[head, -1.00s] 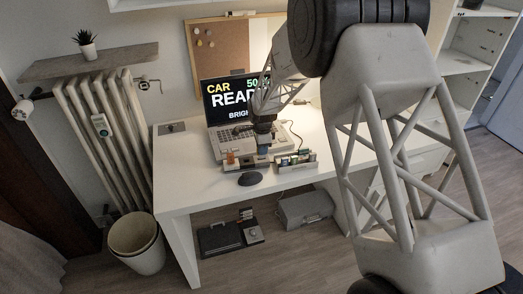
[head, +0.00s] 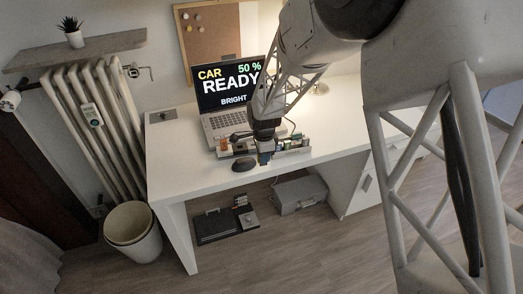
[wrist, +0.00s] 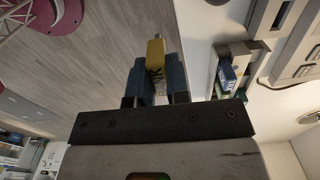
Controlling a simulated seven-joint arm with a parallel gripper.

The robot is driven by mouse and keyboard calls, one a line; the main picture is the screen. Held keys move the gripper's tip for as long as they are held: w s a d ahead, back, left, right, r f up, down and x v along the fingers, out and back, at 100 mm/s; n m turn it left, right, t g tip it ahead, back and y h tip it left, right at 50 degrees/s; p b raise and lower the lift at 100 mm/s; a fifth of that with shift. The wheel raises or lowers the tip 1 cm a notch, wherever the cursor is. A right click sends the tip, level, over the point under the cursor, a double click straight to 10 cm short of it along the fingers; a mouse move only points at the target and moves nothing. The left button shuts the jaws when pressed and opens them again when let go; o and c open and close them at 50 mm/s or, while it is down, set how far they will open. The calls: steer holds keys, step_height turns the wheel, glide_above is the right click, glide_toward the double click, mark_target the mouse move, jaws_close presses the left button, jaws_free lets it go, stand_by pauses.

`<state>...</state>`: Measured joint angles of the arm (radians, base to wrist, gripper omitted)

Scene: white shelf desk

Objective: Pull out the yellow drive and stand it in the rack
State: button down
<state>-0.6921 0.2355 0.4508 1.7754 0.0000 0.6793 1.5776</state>
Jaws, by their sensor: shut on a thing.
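The yellow drive (wrist: 155,56) is between the blue fingers of my gripper (wrist: 157,76) in the wrist view. It has dark lettering on its side and a metal plug at its far end. The gripper is shut on it, and the drive is clear of other objects. In the head view my gripper (head: 264,156) hangs over the front part of the desk, right of the mouse; the drive cannot be made out there. The rack (head: 293,149) with several small coloured drives is just right of the gripper, partly hidden by it.
An open laptop (head: 227,122) stands behind the gripper. A dark mouse (head: 244,164) lies near the front edge of the white desk (head: 185,178). In the wrist view a holder with a blue drive (wrist: 227,74) is close on the right.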

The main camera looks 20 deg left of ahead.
steer(key=shift+s+d, duration=0.3)
steer(key=shift+s, duration=0.05)
steer(key=shift+r, duration=0.3)
stand_by(0.5)
steer(key=shift+r, duration=0.7)
steer(key=shift+r, duration=0.65)
steer(key=shift+r, duration=0.75)
steer(key=shift+r, duration=0.15)
steer(key=w+a+f, duration=0.1)
steer(key=w+a, duration=0.1)
steer(key=w, duration=1.6)
steer(key=shift+w, duration=0.35)
